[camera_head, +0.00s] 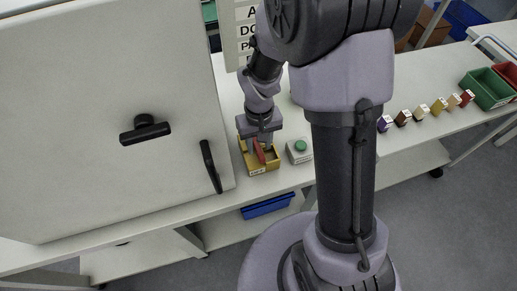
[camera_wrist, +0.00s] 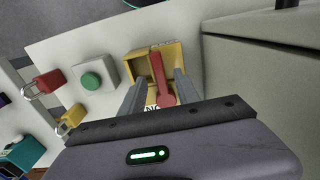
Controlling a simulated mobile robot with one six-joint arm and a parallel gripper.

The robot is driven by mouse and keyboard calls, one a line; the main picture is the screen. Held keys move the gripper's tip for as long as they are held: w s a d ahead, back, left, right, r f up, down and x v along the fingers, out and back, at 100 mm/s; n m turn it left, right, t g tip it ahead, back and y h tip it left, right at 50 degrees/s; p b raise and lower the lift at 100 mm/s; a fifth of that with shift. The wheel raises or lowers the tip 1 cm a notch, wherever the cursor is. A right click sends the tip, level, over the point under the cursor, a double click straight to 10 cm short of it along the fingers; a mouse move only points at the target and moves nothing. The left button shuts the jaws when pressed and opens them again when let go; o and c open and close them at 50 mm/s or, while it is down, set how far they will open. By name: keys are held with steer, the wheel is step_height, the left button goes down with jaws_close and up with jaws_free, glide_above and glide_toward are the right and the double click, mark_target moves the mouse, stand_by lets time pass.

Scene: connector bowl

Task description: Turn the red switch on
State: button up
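The red switch (camera_head: 259,152) is a lever in a yellow housing (camera_head: 247,164) on the white bench, just right of the big cabinet. The wrist view also shows the red lever (camera_wrist: 161,75) in the yellow housing (camera_wrist: 138,65). My gripper (camera_head: 262,140) is right over the housing. In the wrist view my gripper (camera_wrist: 160,80) is open, with one finger on each side of the lever and gaps showing between. Part of a label shows between the fingers near the lever's rounded end. The lower parts of the fingers hide some of the housing.
A green button (camera_head: 300,146) on a pale box stands close beside the housing. The grey cabinet (camera_head: 90,80) with black handles is close on the other side. A red padlock (camera_wrist: 45,83) and a yellow padlock (camera_wrist: 68,122) lie beyond the button.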

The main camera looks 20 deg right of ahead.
step_height(320, 180, down, 2)
jaws_close()
stand_by(0.3)
stand_by(1.3)
